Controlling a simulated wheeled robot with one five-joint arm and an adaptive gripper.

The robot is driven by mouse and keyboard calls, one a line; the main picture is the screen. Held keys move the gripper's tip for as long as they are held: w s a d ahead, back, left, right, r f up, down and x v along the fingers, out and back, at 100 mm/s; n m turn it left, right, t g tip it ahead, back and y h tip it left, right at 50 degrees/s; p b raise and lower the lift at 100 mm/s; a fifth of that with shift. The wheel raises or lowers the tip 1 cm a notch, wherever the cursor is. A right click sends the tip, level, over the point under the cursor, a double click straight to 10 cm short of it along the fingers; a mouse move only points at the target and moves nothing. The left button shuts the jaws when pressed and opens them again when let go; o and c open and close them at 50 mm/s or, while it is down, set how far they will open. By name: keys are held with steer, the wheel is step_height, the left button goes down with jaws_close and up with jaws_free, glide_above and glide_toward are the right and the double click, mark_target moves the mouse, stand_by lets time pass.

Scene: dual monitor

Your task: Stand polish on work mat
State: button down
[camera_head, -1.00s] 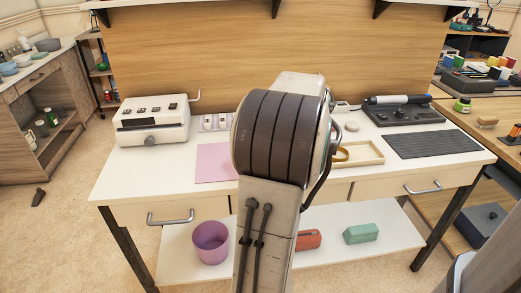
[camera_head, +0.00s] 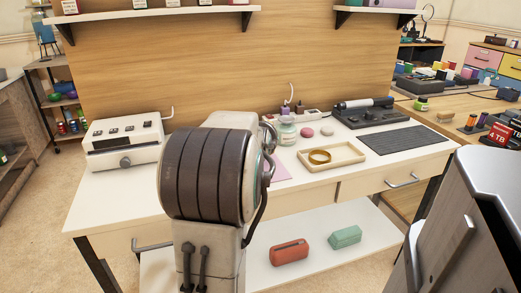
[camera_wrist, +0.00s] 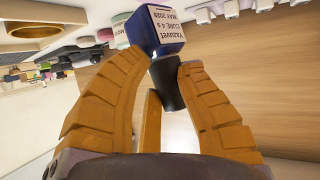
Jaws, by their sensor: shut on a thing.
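In the wrist view my gripper (camera_wrist: 165,78) is shut on the black cap of a small polish bottle (camera_wrist: 170,47). The bottle has a dark blue body and a white printed label, and its body points away from my palm. In the head view my arm hides the gripper and probably the held bottle. A pink mat (camera_head: 282,170) lies on the white table, mostly hidden behind my arm. A dark grey ribbed mat (camera_head: 405,139) lies at the table's right end. I cannot tell which is the work mat.
A wooden tray (camera_head: 341,164) holding a gold ring (camera_head: 319,156) is right of the pink mat. A lidded jar (camera_head: 286,132) and pink round pieces stand behind it. A white machine (camera_head: 124,145) is at the left, a black tool station (camera_head: 372,114) at the back right.

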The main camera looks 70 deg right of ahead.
step_height(320, 180, down, 4)
steer(key=shift+r+b, duration=0.2)
steer(key=shift+b, duration=0.85)
steer(key=shift+r, duration=0.1)
steer(key=c, duration=0.7)
jaws_free()
steer(key=p+v, duration=0.3)
steer(key=v, duration=0.9)
